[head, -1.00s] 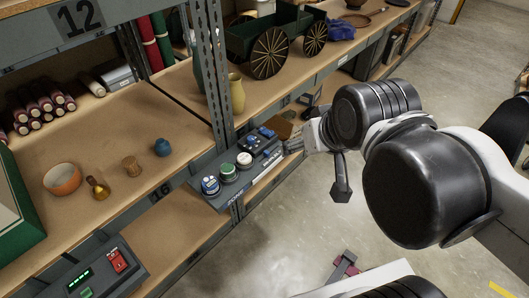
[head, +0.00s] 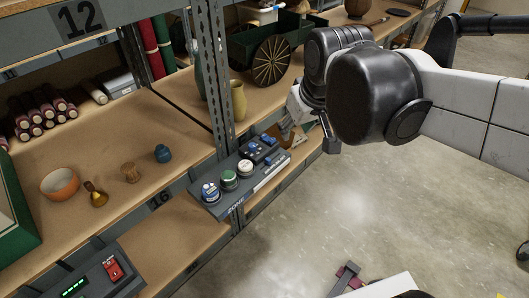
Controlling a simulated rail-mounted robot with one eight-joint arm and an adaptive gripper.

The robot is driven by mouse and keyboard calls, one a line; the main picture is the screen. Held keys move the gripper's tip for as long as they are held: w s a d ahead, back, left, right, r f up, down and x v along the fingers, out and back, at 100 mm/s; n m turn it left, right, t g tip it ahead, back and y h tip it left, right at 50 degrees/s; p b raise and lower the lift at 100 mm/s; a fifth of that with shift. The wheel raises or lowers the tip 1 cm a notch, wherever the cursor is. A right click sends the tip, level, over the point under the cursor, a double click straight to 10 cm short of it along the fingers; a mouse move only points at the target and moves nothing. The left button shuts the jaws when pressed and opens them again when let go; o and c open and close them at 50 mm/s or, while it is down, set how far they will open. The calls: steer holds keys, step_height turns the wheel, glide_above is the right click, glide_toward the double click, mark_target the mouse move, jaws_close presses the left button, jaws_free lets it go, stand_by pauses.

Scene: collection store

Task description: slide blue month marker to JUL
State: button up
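A dark control panel (head: 225,200) is fixed at the shelf edge by the upright post, with several knobs and buttons on top. A small blue piece (head: 268,161) sits near a pale strip (head: 272,173) along its right front part; it may be the month marker. Month lettering such as JUL is too small to read.
The perforated upright (head: 211,80) stands just behind the panel. A yellow vase (head: 238,100) and a green cart (head: 265,50) are on the shelf near my arm. A second box with a red switch (head: 114,269) is lower left.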

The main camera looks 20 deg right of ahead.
steer(key=w+f+n+g+b, duration=0.25)
steer(key=w+f, duration=0.45)
steer(key=w, duration=0.5)
steer(key=n+g+b, duration=0.2)
steer(key=g+b, duration=0.1)
glide_above(269, 159)
step_height(269, 159, down, 12)
step_height(269, 159, down, 14)
steer(key=b, duration=0.4)
steer(key=shift+r, duration=0.1)
steer(key=shift+c, duration=0.3)
jaws_close()
